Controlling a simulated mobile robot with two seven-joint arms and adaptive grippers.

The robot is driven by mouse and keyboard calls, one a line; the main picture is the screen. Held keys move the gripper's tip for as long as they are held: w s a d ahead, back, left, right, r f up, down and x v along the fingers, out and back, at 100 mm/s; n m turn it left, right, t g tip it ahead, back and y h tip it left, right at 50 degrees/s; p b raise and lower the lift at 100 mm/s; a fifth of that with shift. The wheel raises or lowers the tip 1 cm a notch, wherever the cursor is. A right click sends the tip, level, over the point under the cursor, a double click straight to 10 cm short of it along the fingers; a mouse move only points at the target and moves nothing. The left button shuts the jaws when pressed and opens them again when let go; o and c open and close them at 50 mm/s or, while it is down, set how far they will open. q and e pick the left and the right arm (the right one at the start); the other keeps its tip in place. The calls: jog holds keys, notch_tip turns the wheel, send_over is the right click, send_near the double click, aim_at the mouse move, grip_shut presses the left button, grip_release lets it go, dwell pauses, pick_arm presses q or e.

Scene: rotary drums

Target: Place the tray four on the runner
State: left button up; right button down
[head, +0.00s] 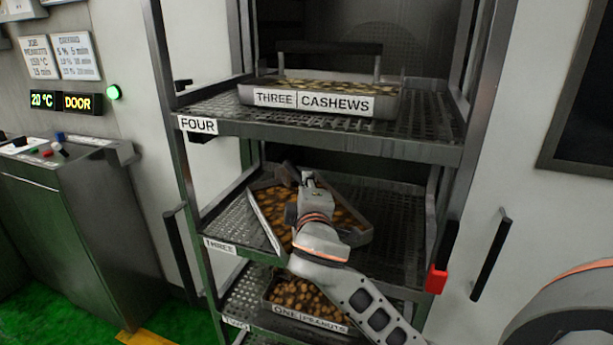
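A tray of brown nuts (264,204) is on or just above the shelf labelled THREE (400,225), turned askew. Its label is hidden, so I cannot tell whether it is tray four. My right gripper (304,178) is over the middle of this tray. The wrist hides its own grip and much of the tray, including any handle. The shelf labelled FOUR (420,148), one level up, bears a tray labelled THREE CASHEWS (390,104) with a dark handle across its top. No part labelled as a runner shows. My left gripper is out of view.
A tray labelled ONE PEANUTS (285,309) sits on a lower shelf. The rack posts (188,165) stand close on both sides. A red-tipped dark handle (437,278) is at the right post. A control console (75,215) stands at left.

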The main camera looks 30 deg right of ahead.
jog(key=shift+f, duration=0.1)
jog(key=c, duration=1.9)
grip_release()
jog(key=shift+f, duration=0.15)
jog(key=shift+s, duration=0.15)
jog(key=v, duration=1.1)
jog(key=shift+s+a, duration=0.15)
jog(key=shift+s, duration=0.25)
